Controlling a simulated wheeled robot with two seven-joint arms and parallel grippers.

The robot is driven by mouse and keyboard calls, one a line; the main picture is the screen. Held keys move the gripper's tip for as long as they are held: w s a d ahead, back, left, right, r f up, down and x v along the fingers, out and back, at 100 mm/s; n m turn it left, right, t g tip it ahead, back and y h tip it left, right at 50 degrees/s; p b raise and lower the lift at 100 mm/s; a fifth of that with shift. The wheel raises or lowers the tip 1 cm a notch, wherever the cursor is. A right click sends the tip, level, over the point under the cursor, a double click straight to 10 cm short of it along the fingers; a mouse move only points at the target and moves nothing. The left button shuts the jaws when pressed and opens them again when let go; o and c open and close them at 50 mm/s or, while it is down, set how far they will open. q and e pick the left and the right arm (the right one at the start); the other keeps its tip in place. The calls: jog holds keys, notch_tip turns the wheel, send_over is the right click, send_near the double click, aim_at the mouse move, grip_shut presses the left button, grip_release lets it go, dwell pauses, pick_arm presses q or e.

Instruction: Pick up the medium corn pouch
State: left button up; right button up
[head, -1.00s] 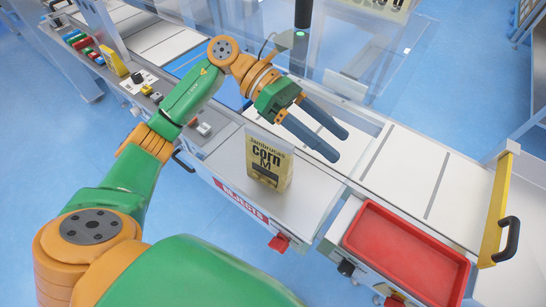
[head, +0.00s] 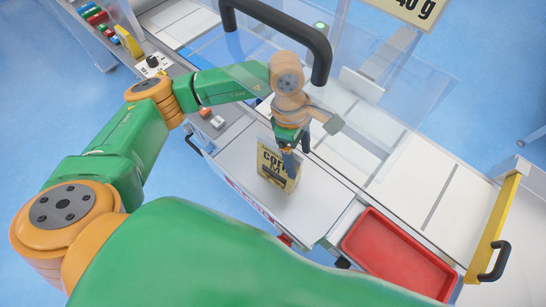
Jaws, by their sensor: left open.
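The medium corn pouch (head: 275,172) is yellow with black print and an "M". It stands upright on the pale tabletop above the REJECTS label in the head view. My left gripper (head: 296,156) points down at the pouch's upper right edge. Its jaws are open, with one dark finger overlapping the pouch's top right corner and the other just to the right. Whether a finger touches the pouch I cannot tell. My right gripper does not show.
A red tray (head: 398,262) lies to the right of the table. A clear guard with a black handle (head: 323,50) stands behind and above my left wrist. A yellow bar (head: 497,225) edges the white conveyor at the far right. Control buttons (head: 152,63) sit at the upper left.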

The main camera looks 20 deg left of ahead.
aim_at(277, 146)
pick_arm(q)
jog(key=a+y, duration=0.1)
jog(key=a, duration=0.1)
jog(key=a+m+t+y, duration=0.1)
jog(key=a, duration=0.2)
jog(key=shift+a+r+m+y+p, duration=0.1)
jog(key=shift+m+y+p, duration=0.2)
jog(key=shift+y, duration=0.1)
jog(key=f+p, duration=0.3)
jog(key=f, duration=0.1)
jog(key=shift+d, duration=0.25)
notch_tip(277, 146, down, 3)
jog(key=shift+w+r, duration=0.1)
grip_shut()
